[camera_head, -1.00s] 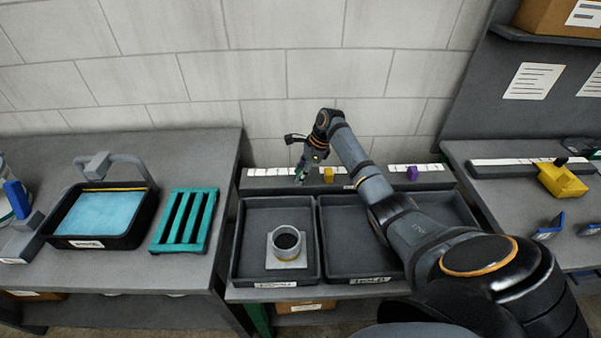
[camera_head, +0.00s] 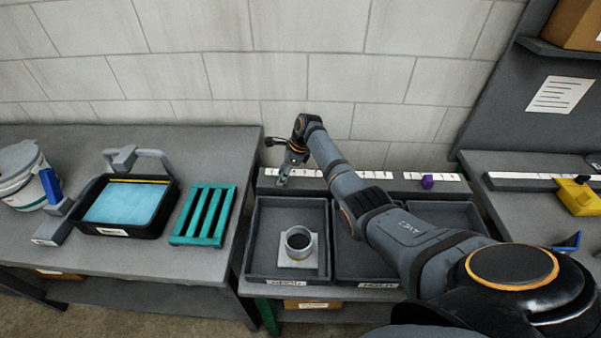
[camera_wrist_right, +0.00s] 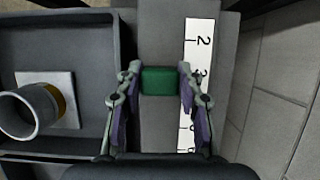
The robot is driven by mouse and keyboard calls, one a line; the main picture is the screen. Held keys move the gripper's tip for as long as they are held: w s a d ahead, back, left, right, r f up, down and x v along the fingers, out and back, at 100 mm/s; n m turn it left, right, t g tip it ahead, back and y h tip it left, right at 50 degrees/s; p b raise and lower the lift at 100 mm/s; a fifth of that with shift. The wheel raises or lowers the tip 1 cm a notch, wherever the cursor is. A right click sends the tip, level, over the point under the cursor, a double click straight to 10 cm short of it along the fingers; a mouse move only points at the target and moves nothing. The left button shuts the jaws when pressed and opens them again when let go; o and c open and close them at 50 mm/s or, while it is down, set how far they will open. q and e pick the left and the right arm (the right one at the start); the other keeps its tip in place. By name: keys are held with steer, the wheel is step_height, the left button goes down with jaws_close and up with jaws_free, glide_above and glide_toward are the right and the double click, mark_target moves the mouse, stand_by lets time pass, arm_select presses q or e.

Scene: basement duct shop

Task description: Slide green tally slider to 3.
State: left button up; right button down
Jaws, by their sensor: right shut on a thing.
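The green tally slider (camera_wrist_right: 159,81) sits on the dark rail (camera_wrist_right: 160,125) in the right wrist view, between the fingers of my right gripper (camera_wrist_right: 159,84). The fingers are shut on it from both sides. The white number strip (camera_wrist_right: 198,60) runs along the wall side of the rail. The slider is about level with the printed 3, just below the 2; the numbers after it are partly covered by a finger. In the head view my right gripper (camera_head: 284,177) is near the rail's left end, and the slider is mostly hidden there. My left gripper is not in view.
A purple slider (camera_head: 427,181) stands farther right on the rail. A block wall (camera_head: 330,80) rises close behind. My right arm crosses the right tray.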

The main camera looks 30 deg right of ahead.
steer(key=shift+w+a, duration=0.15)
steer(key=shift+a, duration=0.1)
steer(key=c, duration=0.8)
jaws_free()
steer(key=shift+c, duration=0.2)
steer(key=shift+d+r, duration=0.1)
steer(key=shift+r, duration=0.15)
steer(key=v, duration=1.1)
steer(key=shift+r, duration=0.3)
